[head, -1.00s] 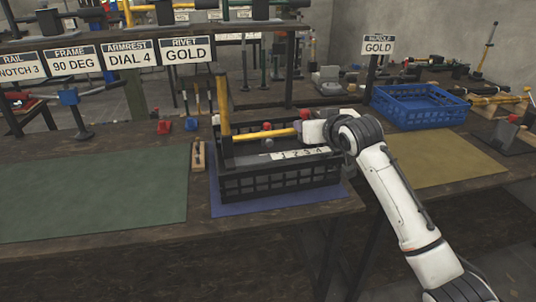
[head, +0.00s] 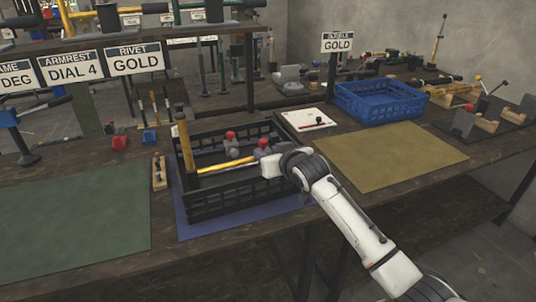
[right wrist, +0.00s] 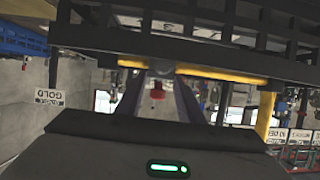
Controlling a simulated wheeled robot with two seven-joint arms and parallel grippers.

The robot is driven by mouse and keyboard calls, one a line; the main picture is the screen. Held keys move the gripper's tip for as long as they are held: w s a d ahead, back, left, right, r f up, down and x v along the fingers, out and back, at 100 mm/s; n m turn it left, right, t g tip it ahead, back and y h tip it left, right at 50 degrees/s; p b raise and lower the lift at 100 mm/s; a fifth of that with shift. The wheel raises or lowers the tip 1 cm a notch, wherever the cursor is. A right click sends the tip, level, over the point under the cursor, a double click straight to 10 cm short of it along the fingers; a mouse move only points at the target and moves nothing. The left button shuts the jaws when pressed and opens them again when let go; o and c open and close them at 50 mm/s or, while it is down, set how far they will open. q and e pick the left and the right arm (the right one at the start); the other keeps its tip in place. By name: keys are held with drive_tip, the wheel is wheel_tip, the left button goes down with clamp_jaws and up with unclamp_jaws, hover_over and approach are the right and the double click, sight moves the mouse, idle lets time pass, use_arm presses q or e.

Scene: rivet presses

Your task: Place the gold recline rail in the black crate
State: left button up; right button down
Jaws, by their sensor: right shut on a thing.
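The gold recline rail (head: 228,165) has a horizontal yellow rod and an upright yellow post (head: 186,148) at its left end. The rod and post lie within the outline of the black crate (head: 207,205), with the post rising at its left side. My right gripper (head: 262,164) is at the crate's right part, shut on the rail's rod. In the right wrist view, the rail (right wrist: 215,74) crosses at the fingertips (right wrist: 158,76), with the crate wall (right wrist: 190,48) close by. Whether the rail touches the crate floor is hidden. My left gripper is out of view.
The crate stands on a blue mat (head: 184,232), between a green mat (head: 75,215) and a yellow mat (head: 390,157). A blue crate (head: 380,115) and a white panel (head: 303,118) stand behind to the right. A sign shelf (head: 140,58) overhangs the back left.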

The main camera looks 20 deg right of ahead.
drive_tip(key=shift+f, duration=0.45)
idle(0.3)
drive_tip(key=c, duration=1.2)
unclamp_jaws()
drive_tip(key=shift+f, duration=0.2)
drive_tip(key=shift+r, duration=0.15)
